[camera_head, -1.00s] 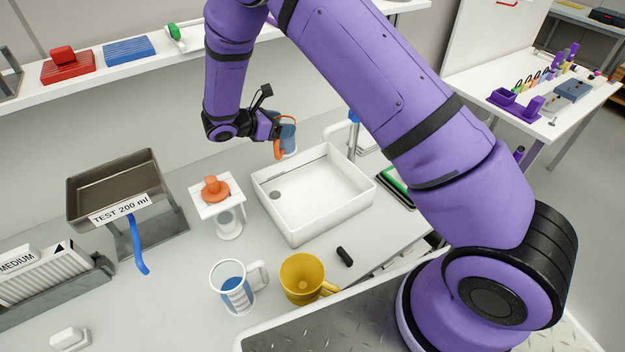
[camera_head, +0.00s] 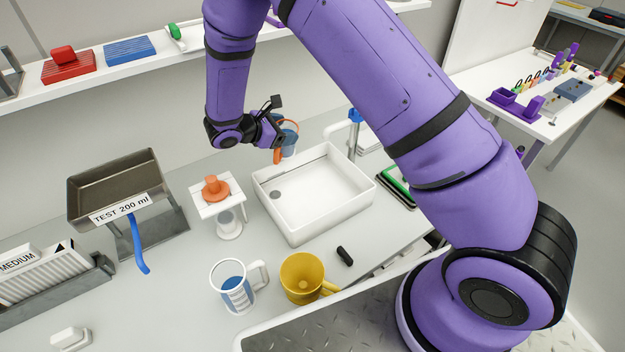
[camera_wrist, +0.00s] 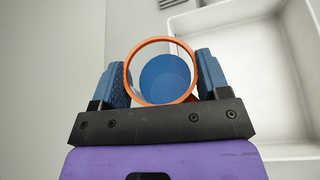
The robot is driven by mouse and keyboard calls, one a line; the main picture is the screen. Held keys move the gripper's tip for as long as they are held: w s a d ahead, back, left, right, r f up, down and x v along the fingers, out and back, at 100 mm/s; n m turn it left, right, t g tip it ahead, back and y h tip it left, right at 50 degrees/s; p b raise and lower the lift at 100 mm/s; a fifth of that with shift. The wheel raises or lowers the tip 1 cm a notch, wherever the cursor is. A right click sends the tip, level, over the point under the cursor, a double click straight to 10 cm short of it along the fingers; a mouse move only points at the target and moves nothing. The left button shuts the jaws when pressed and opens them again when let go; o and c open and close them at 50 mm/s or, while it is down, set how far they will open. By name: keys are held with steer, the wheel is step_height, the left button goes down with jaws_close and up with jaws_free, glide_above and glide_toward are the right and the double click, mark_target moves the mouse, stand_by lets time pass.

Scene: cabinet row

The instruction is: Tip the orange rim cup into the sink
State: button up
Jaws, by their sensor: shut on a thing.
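The orange rim cup (camera_head: 290,138) is held by my gripper (camera_head: 282,138) near the back left edge of the white sink (camera_head: 313,207). In the wrist view the cup's orange rim (camera_wrist: 135,88) faces the camera, with blue inside it. The blue finger pads of my gripper (camera_wrist: 161,80) are shut on the cup's two sides. The cup looks roughly upright in the head view. The sink also shows in the wrist view (camera_wrist: 240,42), to the right of the cup. The sink's inside looks empty apart from a drain at its left.
A white-and-blue mug (camera_head: 232,287) and a yellow mug (camera_head: 301,277) stand in front of the sink. A small stand with an orange piece (camera_head: 214,190) is left of it. A blue-topped tap (camera_head: 354,130) rises behind it. A metal tray (camera_head: 115,185) stands farther left.

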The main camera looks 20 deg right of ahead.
steer(key=shift+s+d+f+m+t, duration=0.25)
steer(key=shift+s+f+m+t, duration=0.2)
steer(key=shift+s, duration=0.25)
steer(key=shift+s+d+r+m+t+y, duration=0.2)
steer(key=shift+s+m, duration=0.1)
steer(key=shift+s, duration=0.1)
steer(key=shift+s+d+r+m+t+y, duration=0.15)
steer(key=shift+s+m+y, duration=0.1)
steer(key=shift+s, duration=0.15)
steer(key=shift+s+f, duration=0.1)
steer(key=shift+f, duration=0.05)
steer(key=shift+s+d+f+m+t, duration=0.3)
steer(key=shift+s+f+m+t, duration=0.25)
steer(key=shift+s, duration=0.2)
steer(key=shift+s+d+f+m+t+p, duration=0.1)
steer(key=shift+s+f+m+t+p, duration=0.25)
steer(key=shift+f+m, duration=0.15)
steer(key=shift+s+d+r+m+t+y, duration=0.15)
steer(key=shift+r+m+t+y, duration=0.1)
steer(key=shift+m+t, duration=0.35)
stand_by(0.7)
steer(key=shift+s+d+f+m+t+p, duration=0.1)
steer(key=shift+s+f+m+t+p, duration=0.15)
steer(key=shift+f+m+t+p, duration=0.3)
steer(key=shift+s+f+m+t+p, duration=0.2)
steer(key=shift+f+m+t+p, duration=0.1)
steer(key=shift+f+m, duration=0.4)
stand_by(1.6)
